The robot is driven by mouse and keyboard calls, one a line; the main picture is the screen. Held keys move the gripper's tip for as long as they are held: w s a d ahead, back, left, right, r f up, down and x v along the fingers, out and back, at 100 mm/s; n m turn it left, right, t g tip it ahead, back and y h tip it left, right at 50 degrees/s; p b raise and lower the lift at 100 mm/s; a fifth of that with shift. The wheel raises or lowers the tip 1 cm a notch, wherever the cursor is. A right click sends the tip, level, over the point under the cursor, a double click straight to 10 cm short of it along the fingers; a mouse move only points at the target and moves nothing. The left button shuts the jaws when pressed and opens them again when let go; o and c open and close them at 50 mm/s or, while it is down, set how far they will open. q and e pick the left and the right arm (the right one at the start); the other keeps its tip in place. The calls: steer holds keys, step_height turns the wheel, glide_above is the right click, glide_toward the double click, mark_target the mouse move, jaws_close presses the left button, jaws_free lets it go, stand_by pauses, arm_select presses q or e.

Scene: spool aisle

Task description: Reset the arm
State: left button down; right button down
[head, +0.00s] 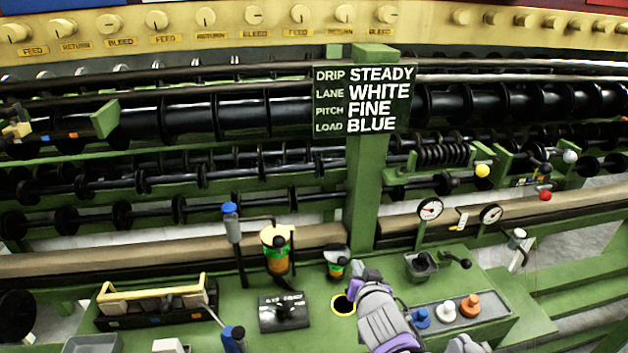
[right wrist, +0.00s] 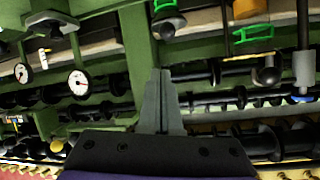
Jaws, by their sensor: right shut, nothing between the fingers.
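My right arm comes in from the bottom of the head view. Its grey and purple right gripper (head: 366,277) hangs over the green bench, just right of a yellow-rimmed round hole (head: 343,305). In the right wrist view the grey fingers (right wrist: 160,78) are together with nothing between them. The gripper appears clear of the objects around it. My left gripper is not in view.
A green post carries a sign (head: 365,98) behind.

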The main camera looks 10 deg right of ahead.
steer(key=s+f+n+g+p, duration=0.2)
steer(key=s+g+p, duration=0.1)
steer(key=s, duration=0.9)
steer(key=s+f+n+g+y+p, duration=0.1)
steer(key=s+g, duration=0.4)
steer(key=s, duration=0.7)
steer(key=shift+f+n+p, duration=0.4)
steer(key=shift+f+p, duration=0.4)
steer(key=shift+p, duration=0.2)
steer(key=shift+d, duration=0.1)
